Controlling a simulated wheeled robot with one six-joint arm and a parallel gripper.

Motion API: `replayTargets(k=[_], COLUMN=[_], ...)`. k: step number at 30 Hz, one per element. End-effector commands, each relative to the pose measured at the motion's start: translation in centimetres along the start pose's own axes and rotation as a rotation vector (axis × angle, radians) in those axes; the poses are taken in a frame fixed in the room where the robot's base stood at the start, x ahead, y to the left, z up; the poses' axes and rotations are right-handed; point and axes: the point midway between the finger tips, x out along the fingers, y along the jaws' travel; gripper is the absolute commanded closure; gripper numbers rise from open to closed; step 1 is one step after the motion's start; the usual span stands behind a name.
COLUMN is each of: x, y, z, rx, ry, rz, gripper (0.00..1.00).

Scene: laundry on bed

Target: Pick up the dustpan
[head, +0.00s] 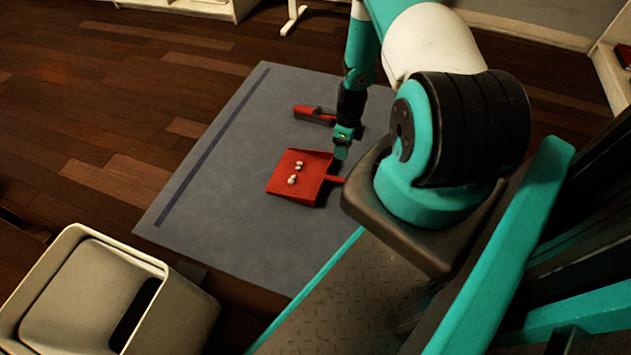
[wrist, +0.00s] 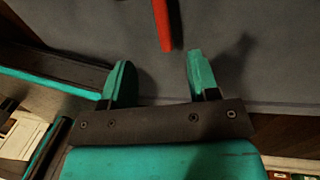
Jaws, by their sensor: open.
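The red dustpan (head: 297,178) lies on the grey mat, with several small whitish bits on its pan. Its short red handle (head: 335,179) points right, toward my arm. My gripper (head: 341,152) is by the dustpan's right edge, near the handle. In the wrist view my gripper (wrist: 157,75) is open and empty, its two teal fingers spread apart. A red strip (wrist: 162,22), which looks like the dustpan handle, ends just beyond the fingertips, between their lines but apart from them.
A red brush-like object (head: 314,114) lies on the grey mat (head: 235,150) behind the dustpan. A white bin (head: 75,290) stands at the lower left. White furniture lines the back. The mat's left part is clear.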

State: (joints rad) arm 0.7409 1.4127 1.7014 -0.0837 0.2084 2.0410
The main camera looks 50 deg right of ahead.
Motion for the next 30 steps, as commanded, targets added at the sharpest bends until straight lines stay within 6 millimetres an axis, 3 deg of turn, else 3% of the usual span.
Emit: replayTargets(k=[1, 9, 20, 30], x=[1.9, 7.7, 10.2, 14.7], y=[0.0, 0.0, 0.0, -0.1], z=[0.0, 0.1, 0.3, 0.8], rx=[-0.002, -0.004, -0.005, -0.004], ry=[0.003, 0.001, 0.003, 0.004], rz=[0.002, 0.003, -0.001, 0.001], gripper=[0.45, 0.45, 0.45, 0.45])
